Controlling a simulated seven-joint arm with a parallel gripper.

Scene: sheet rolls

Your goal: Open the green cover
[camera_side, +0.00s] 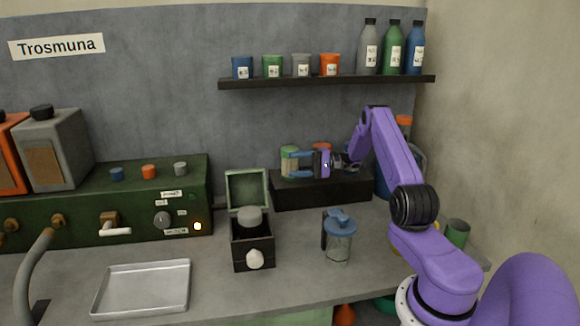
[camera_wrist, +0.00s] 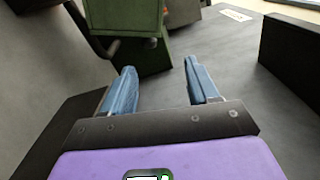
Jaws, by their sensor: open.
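A green-framed cover (camera_side: 247,188) stands upright at the back of a small black box (camera_side: 253,250) in the middle of the bench in the side view. The box has a grey round cap (camera_side: 249,216) on top and a pale knob (camera_side: 255,259) on its front. My gripper (camera_side: 292,165) is above and to the right of the cover, apart from it, with its blue fingers pointing left. In the wrist view my gripper (camera_wrist: 160,80) is open, with nothing between its fingers. I cannot tell whether the green cover shows in the wrist view.
A green machine (camera_side: 100,215) with knobs stands at left, behind a metal tray (camera_side: 142,289). A blue-lidded jug (camera_side: 338,243) stands right of the box. A black riser (camera_side: 321,190) carrying jars is below my gripper. A wall shelf (camera_side: 330,81) holds cups and bottles.

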